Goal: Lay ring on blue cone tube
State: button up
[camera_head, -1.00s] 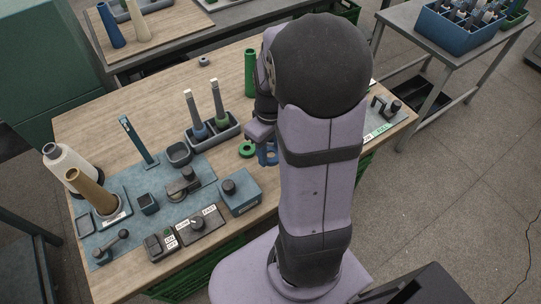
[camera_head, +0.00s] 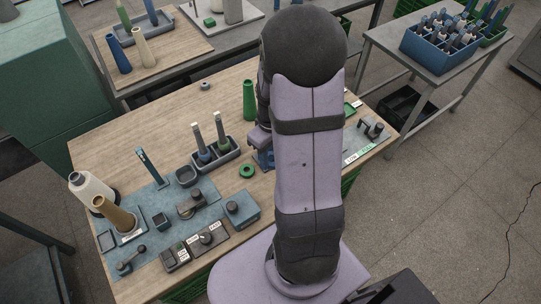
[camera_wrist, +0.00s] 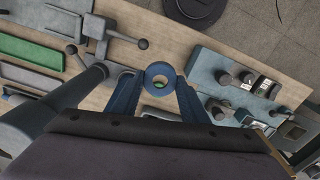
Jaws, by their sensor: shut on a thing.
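A blue-grey ring (camera_wrist: 160,70) sits between the two blue fingertips of my gripper (camera_wrist: 158,88) in the wrist view. My gripper is shut on it. In the head view my gripper (camera_head: 263,158) is above the wooden table, just right of a green ring (camera_head: 246,170) lying there; my arm partly hides it, and the held ring cannot be made out. A dark blue cone tube (camera_head: 119,56) stands upright on the far table, beside a cream one. A bin holds two upright tubes with dark bases (camera_head: 202,146), left of my gripper.
A green tube (camera_head: 249,100) stands behind my gripper. A small grey ring (camera_head: 205,86) lies at the back of the table. The back-left wood is clear.

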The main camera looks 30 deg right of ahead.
jog(key=w+d+r+p, duration=0.1)
jog(key=w+d+r, duration=0.1)
jog(key=w, duration=0.1)
jog(key=w+d+r+p, duration=0.1)
jog(key=w+d+r, duration=0.1)
jog(key=w, duration=0.2)
jog(key=w+d+r+p, duration=0.1)
jog(key=w+d+r, duration=0.1)
jog(key=w, duration=0.2)
jog(key=shift+w+r, duration=0.1)
jog(key=shift+w, duration=0.05)
jog(key=shift+w+d+r, duration=0.15)
jog(key=shift+w+r, duration=0.1)
jog(key=shift+r, duration=0.15)
jog(key=shift+s+n, duration=0.2)
jog(key=shift+n, duration=0.1)
jog(key=shift+f+b, duration=1.5)
jog(key=shift+f, duration=0.4)
